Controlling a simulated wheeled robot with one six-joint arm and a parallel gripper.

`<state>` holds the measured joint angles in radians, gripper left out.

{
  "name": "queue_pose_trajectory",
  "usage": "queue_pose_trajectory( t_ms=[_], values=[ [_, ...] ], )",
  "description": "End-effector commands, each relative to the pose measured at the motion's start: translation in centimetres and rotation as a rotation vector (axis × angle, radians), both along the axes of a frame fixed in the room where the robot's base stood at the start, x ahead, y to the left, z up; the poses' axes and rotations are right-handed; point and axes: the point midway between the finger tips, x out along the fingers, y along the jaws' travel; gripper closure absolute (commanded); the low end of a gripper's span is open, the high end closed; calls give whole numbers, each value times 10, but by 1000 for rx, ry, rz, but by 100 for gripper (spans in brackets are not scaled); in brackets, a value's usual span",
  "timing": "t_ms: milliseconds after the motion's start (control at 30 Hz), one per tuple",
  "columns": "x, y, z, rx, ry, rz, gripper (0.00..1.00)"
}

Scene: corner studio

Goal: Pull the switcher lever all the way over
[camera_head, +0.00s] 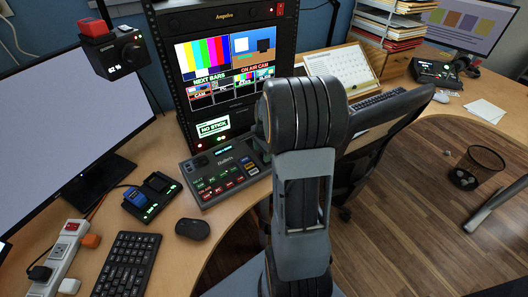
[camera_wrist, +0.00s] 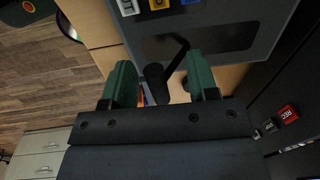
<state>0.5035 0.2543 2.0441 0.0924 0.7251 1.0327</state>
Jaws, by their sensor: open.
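The grey switcher (camera_head: 222,170) with lit red, green and white buttons sits on the desk in the head view; my arm covers the space just right of it. Its grey panel (camera_wrist: 228,14) fills the top of the wrist view. A black lever with a rounded knob (camera_wrist: 155,82) and a thin stem shows there. My gripper (camera_wrist: 160,66) is open, with one green finger on each side of the knob. A gap shows on both sides, so neither finger appears to press on it. The lever and gripper are hidden in the head view.
A rack with a monitor (camera_head: 224,60) stands behind the switcher. A mouse (camera_head: 192,228), keyboard (camera_head: 127,266) and power strip (camera_head: 60,258) lie to the left on the desk. An office chair (camera_head: 385,140) stands right of my arm. A REC button (camera_wrist: 288,113) shows at right.

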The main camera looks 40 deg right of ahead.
Motion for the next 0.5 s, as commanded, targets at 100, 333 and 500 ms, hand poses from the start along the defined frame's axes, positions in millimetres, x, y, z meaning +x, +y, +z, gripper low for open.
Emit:
queue_pose_trajectory(
  t_ms=[100,333,500],
  values=[
    [1,0,-4,0,-1,0,46],
    [1,0,-5,0,-1,0,46],
    [1,0,-5,0,-1,0,56]
  ],
)
